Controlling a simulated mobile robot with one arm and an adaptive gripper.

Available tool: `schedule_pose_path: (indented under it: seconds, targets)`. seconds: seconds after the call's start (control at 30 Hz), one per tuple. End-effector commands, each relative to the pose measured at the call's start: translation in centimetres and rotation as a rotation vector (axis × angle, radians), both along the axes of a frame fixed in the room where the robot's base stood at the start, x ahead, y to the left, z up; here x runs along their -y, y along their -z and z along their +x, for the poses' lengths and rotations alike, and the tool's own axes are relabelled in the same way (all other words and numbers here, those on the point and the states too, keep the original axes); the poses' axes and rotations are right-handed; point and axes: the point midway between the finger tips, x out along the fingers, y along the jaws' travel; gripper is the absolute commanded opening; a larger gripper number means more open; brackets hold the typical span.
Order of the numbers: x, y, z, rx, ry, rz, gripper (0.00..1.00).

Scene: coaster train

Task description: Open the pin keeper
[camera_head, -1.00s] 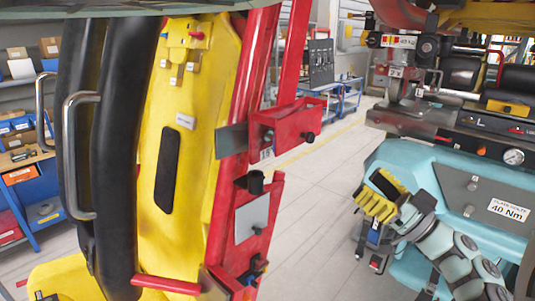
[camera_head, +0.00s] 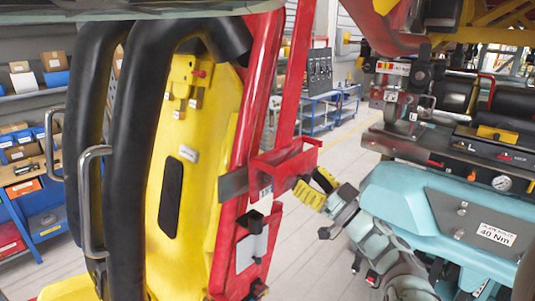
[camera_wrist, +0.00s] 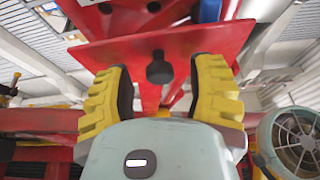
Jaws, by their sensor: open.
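The red box with a black knob, which looks like the pin keeper (camera_head: 283,161), is fixed to the red upright beside the yellow seat back. In the wrist view its red underside or face (camera_wrist: 200,45) fills the upper middle, with the black knob (camera_wrist: 159,69) hanging at the centre. My gripper (camera_head: 315,184) is open at the box's lower right in the head view. In the wrist view my gripper's yellow fingers (camera_wrist: 160,80) stand either side of the knob, with gaps on both sides.
Below the box, a black cup-like holder (camera_head: 253,221) and a grey plate (camera_head: 246,254) sit on the red upright. The yellow seat back (camera_head: 185,190) with black restraints (camera_head: 140,160) is left. A teal machine (camera_head: 430,200) stands right.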

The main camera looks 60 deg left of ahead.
Motion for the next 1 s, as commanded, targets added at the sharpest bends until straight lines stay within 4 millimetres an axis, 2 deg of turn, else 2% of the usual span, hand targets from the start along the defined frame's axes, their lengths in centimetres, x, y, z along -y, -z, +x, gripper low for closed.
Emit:
schedule_pose_path:
  seconds: [0.17,0.5,1.0]
  targets:
    - [-0.80,-0.33,-0.41,0.000,-0.005,-0.001,0.55]
    - [-0.86,-0.26,-0.41,0.000,-0.004,-0.001,0.57]
    - [-0.80,-0.28,-0.34,0.000,-0.003,-0.001,0.06]
